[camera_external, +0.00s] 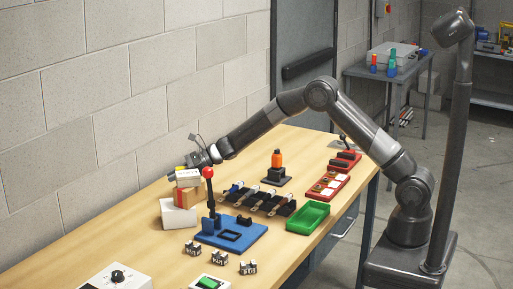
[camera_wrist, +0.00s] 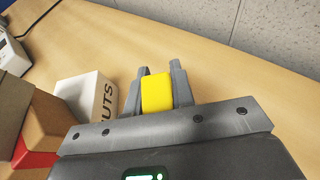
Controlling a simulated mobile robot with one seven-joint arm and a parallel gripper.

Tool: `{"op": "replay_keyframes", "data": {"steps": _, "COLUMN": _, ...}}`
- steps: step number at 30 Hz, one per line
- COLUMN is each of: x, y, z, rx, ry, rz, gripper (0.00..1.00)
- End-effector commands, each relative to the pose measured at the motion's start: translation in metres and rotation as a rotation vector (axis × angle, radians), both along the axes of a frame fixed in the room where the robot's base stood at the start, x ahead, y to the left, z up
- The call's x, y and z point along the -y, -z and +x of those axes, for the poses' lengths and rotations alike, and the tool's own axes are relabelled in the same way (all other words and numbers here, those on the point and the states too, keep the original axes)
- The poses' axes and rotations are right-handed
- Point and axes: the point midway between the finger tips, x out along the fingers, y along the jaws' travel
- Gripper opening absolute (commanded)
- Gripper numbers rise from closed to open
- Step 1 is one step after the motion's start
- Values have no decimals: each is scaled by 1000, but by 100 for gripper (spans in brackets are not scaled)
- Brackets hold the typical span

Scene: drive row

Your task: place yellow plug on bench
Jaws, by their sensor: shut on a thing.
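The yellow plug (camera_wrist: 156,92) is held between the two grey fingers of my gripper (camera_wrist: 159,88) in the wrist view. Bare wooden bench (camera_wrist: 150,32) shows beyond the fingertips. In the external view my gripper (camera_external: 182,170) is over the left part of the bench (camera_external: 128,226), close to the wall and behind a stack of boxes. Only a small bit of yellow shows there. I cannot tell whether the plug touches the bench.
A white lettered box (camera_wrist: 88,98) stands just left of my fingers in the wrist view. Stacked boxes (camera_external: 180,215) hide part of my gripper externally. A blue fixture with a red-knobbed lever (camera_external: 232,233) and a green tray (camera_external: 308,217) stand further right.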

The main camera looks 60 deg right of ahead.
Motion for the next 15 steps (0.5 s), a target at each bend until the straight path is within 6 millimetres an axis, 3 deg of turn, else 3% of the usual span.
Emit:
{"op": "replay_keyframes", "data": {"steps": 3, "x": -23, "y": 14, "z": 6, "rx": 1, "ry": -3, "rz": -1, "gripper": 0}}
{"op": "replay_keyframes", "data": {"steps": 6, "x": -32, "y": 20, "z": 9, "rx": 1, "ry": 0, "rz": -1, "gripper": 0}}
{"op": "replay_keyframes", "data": {"steps": 11, "x": -36, "y": 27, "z": 10, "rx": 0, "ry": 1, "rz": 0, "gripper": 0}}
{"op": "replay_keyframes", "data": {"steps": 15, "x": -36, "y": 46, "z": 10, "rx": -1, "ry": 1, "rz": 0, "gripper": 0}}
